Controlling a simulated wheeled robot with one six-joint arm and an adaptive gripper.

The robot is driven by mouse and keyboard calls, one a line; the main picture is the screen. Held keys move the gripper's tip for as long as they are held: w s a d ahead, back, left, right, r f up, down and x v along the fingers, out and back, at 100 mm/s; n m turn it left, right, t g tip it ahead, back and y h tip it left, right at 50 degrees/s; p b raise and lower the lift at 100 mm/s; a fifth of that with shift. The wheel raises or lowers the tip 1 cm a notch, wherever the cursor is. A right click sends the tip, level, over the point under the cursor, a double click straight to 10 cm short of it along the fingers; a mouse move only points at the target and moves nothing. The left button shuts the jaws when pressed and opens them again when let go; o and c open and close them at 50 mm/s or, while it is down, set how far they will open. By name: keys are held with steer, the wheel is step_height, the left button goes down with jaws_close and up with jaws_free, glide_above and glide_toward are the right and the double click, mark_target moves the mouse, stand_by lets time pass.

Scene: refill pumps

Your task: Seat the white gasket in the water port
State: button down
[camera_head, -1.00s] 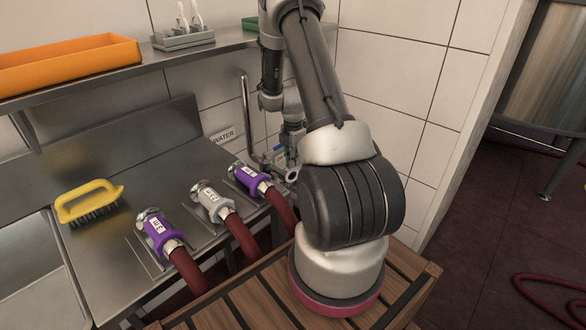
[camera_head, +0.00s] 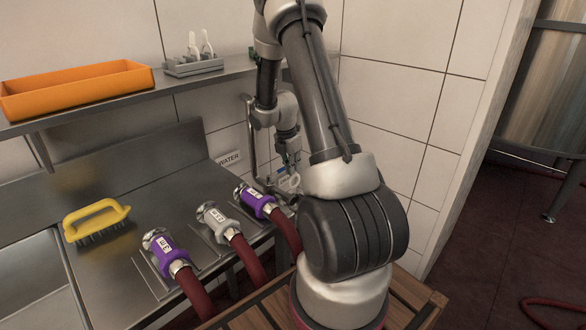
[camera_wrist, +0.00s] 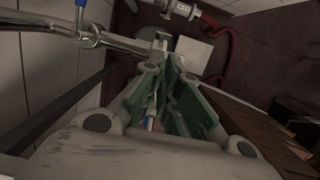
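The white gasket (camera_head: 289,182) is a small pale ring just under my gripper (camera_head: 290,163) in the head view. In the wrist view, my gripper (camera_wrist: 160,80) has its green-padded fingers close together on a thin pale piece, which looks like the gasket seen edge-on. The water port's metal pipe (camera_head: 251,140) comes down the wall beside the WATER sign (camera_head: 229,158) and turns right below the gripper. The pipe (camera_wrist: 110,40) also crosses the upper left of the wrist view, ending close to the fingertips. Whether gasket and port touch cannot be told.
Purple (camera_head: 163,250), grey (camera_head: 216,221) and another purple (camera_head: 258,200) hose coupling rest on the steel counter. A yellow brush (camera_head: 96,219) lies left of them. An orange bin (camera_head: 78,90) and a grey holder (camera_head: 194,66) stand on the shelf. My arm covers the right of the port area.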

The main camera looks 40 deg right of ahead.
mark_target(292, 186)
steer(key=shift+f, duration=4.75)
steer(key=shift+f, duration=0.25)
steer(key=c, duration=1.6)
jaws_free()
steer(key=shift+o, duration=0.2)
steer(key=shift+w+a+r, duration=0.1)
steer(key=shift+r, duration=0.45)
step_height(292, 186, up, 11)
steer(key=a, duration=0.2)
steer(key=shift+s+f, duration=0.2)
steer(key=shift+s, duration=0.05)
steer(key=shift+a, duration=0.1)
